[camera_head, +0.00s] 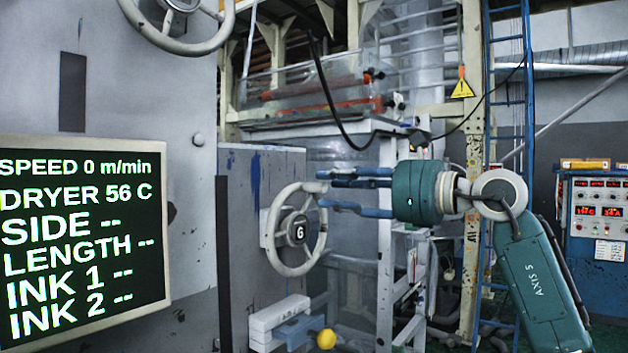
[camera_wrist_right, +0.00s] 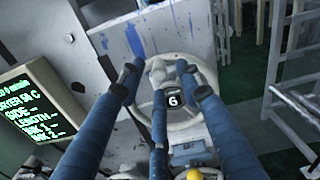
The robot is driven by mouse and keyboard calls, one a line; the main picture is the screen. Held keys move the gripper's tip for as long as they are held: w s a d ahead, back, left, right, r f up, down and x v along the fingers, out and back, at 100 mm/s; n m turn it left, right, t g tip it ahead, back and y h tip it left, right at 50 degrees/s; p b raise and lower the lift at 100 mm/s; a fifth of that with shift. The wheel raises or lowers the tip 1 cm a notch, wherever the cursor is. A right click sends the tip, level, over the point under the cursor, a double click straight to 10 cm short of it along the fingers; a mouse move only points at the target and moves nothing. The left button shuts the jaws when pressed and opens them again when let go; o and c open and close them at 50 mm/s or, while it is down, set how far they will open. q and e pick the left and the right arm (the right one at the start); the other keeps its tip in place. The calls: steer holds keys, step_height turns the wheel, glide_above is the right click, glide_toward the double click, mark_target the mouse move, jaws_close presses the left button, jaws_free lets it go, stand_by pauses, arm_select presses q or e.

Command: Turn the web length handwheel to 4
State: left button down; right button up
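A pale grey handwheel (camera_head: 299,232) stands on the side of a grey cabinet. Its dark hub window reads 6, more clearly in the right wrist view (camera_wrist_right: 174,100). I see no readable name on it. My right gripper (camera_head: 322,188) is open, its blue fingers pointing left at the right side of the wheel's rim. In the right wrist view the fingers spread around the hub and hold nothing; whether any touches the rim I cannot tell. The screen (camera_head: 82,235) shows LENGTH -- and SIDE --. My left gripper is out of view.
A second handwheel (camera_head: 185,40) sits at the upper left on the pale panel. A yellow ball knob (camera_head: 326,339) sticks out below the first wheel, beside white blocks (camera_head: 278,318). A blue ladder (camera_head: 527,130) and a control box (camera_head: 598,210) stand at the right.

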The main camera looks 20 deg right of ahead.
mark_target(314, 187)
steer(key=p+x, duration=0.1)
steer(key=x, duration=0.3)
steer(key=shift+a+r, duration=0.1)
steer(key=shift+a, duration=0.1)
steer(key=shift+w+a, duration=0.25)
steer(key=shift+w, duration=0.2)
jaws_close()
